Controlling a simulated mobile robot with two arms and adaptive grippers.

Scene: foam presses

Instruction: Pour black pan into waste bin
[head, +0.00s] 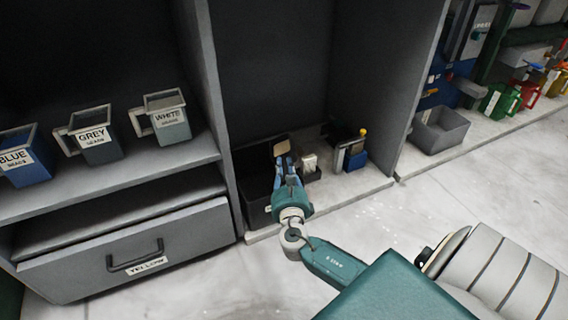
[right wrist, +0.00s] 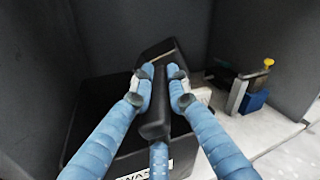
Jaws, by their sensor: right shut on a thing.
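My right gripper (head: 285,163) reaches into the low middle bay of the cabinet. In the right wrist view its blue fingers (right wrist: 160,76) are shut on the dark handle of the black pan (right wrist: 157,122). The pan's body is mostly hidden behind the fingers, so its tilt and contents are hard to tell. The waste bin (head: 251,188) is a black box on the bay floor, just left of and below the gripper. Its partly hidden label, starting "WAS", shows in the right wrist view, where the bin's dark side (right wrist: 100,153) lies under the fingers. My left gripper is not in view.
A blue block with a yellow knob (head: 356,158) stands right of the gripper, near small white and grey items. A grey divider (head: 216,110) bounds the bay on the left.

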